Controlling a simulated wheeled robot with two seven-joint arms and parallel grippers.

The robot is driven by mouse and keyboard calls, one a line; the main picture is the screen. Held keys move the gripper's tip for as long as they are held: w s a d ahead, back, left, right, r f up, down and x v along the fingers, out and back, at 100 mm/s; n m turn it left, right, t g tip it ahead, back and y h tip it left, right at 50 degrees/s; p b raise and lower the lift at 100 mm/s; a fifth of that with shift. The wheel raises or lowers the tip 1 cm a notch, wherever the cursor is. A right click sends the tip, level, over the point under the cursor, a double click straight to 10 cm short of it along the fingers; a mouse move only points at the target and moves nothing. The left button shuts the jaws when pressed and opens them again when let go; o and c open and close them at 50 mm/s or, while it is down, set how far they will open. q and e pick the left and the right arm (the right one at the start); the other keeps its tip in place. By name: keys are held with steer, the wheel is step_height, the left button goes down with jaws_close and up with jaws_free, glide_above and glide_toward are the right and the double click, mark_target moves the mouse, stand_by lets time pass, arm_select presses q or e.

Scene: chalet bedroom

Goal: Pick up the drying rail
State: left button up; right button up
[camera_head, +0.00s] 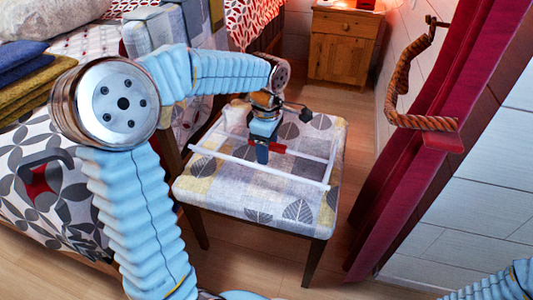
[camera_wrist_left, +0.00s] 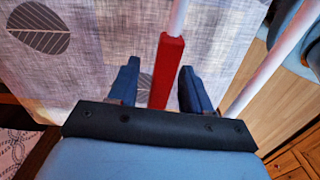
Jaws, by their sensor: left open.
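The drying rail (camera_head: 232,163) is a thin white frame lying on the patterned chair seat. A red section (camera_head: 280,148) of it shows beside my left gripper (camera_head: 262,154). The left gripper points down over the rail and is open. In the left wrist view, the red section (camera_wrist_left: 167,72) lies between the two blue fingers of the left gripper (camera_wrist_left: 160,66), with a gap to each finger visible. A white rod (camera_wrist_left: 178,16) continues from it. Whether the fingertips reach down to the bar's level is hard to tell. My right gripper is not in view.
The chair (camera_head: 290,212) bears the rail. A bed with folded towels (camera_head: 30,85) stands at the left. A wooden nightstand (camera_head: 343,50) is at the back. A red curtain (camera_head: 400,190) with a rope tieback (camera_head: 410,120) hangs at the right.

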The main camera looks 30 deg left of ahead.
arm_select(q)
steer(key=shift+f, duration=0.75)
jaws_close()
steer(key=shift+r, duration=0.1)
